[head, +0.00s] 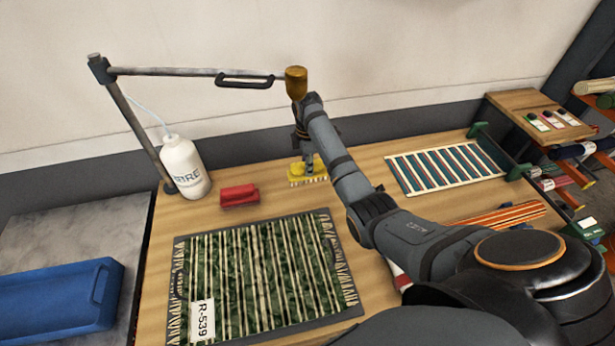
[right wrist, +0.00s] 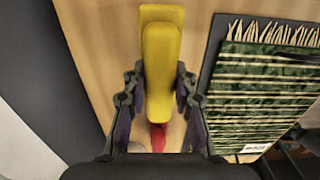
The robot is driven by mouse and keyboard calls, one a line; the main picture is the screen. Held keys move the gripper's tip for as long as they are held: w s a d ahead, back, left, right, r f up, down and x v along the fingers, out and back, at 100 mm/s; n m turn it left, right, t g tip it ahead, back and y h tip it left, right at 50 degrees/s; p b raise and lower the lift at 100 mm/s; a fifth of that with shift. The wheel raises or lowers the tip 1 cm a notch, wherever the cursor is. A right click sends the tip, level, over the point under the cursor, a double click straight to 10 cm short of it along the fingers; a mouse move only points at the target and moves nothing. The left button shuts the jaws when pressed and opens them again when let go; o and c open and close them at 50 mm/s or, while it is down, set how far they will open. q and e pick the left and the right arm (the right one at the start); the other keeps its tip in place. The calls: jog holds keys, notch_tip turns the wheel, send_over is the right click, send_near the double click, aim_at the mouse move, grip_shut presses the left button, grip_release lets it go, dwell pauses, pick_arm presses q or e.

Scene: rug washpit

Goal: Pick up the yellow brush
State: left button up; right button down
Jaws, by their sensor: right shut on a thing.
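The yellow brush (head: 308,178) is near the back of the wooden table in the head view, bristles down. Whether its bristles touch the table I cannot tell. My right gripper (head: 306,157) comes down on it from above and is shut on it. In the right wrist view the brush's yellow back (right wrist: 160,60) lies lengthwise between the two fingers of the gripper (right wrist: 158,85). My left gripper is in neither view.
A red brush-like block (head: 239,195) and a white bottle (head: 185,167) stand left of the yellow brush. A green striped rug (head: 262,270) labelled R-539 lies in front. A striped piece (head: 445,167) lies right. A metal arm with a brass head (head: 296,83) hangs above.

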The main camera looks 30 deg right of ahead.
jog(key=s+a+p, duration=0.2)
jog(key=s, duration=0.6)
jog(key=s+a+r+p, duration=0.1)
jog(key=s+a+p, duration=0.1)
jog(key=s, duration=0.7)
jog(key=shift+s+a, duration=0.25)
jog(key=shift+a, duration=0.05)
jog(key=shift+r, duration=0.1)
